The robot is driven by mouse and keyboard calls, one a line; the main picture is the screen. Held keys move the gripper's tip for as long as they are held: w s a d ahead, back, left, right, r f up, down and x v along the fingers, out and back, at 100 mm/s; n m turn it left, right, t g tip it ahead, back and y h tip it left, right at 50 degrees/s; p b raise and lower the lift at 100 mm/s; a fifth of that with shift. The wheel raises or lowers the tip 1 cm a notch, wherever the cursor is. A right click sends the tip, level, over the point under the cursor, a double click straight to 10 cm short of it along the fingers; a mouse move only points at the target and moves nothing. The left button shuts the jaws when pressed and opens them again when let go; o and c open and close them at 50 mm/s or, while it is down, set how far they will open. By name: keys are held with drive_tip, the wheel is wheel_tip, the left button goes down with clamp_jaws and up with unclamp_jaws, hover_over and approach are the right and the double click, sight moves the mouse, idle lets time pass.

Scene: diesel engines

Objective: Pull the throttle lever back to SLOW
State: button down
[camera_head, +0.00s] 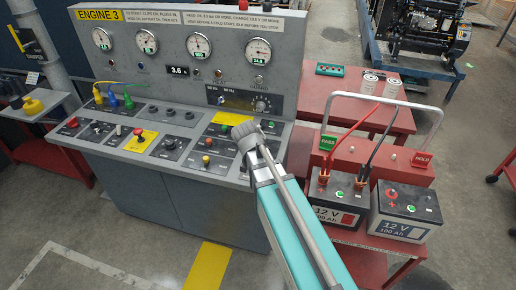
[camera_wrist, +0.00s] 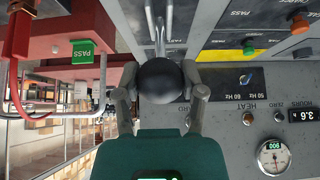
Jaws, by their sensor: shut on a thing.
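The throttle lever's round black knob (camera_wrist: 158,80) is in the middle of the wrist view. In the head view my gripper (camera_head: 247,134) is over the right end of the grey console (camera_head: 190,160). My gripper and arm hide the lever there. I cannot read the lever's SLOW marking in either view.
A 50/60 Hz and heat panel (camera_head: 244,101) stands behind my gripper, with gauges above it. To the right are a red cart (camera_head: 372,262) with a PASS tag (camera_head: 328,142), a HOLD tag (camera_head: 422,161) and two batteries. Buttons and knobs cover the console's left side.

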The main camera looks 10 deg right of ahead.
drive_tip(key=shift+c, duration=0.8)
unclamp_jaws()
drive_tip(key=shift+s, duration=0.1)
drive_tip(key=shift+r, duration=0.1)
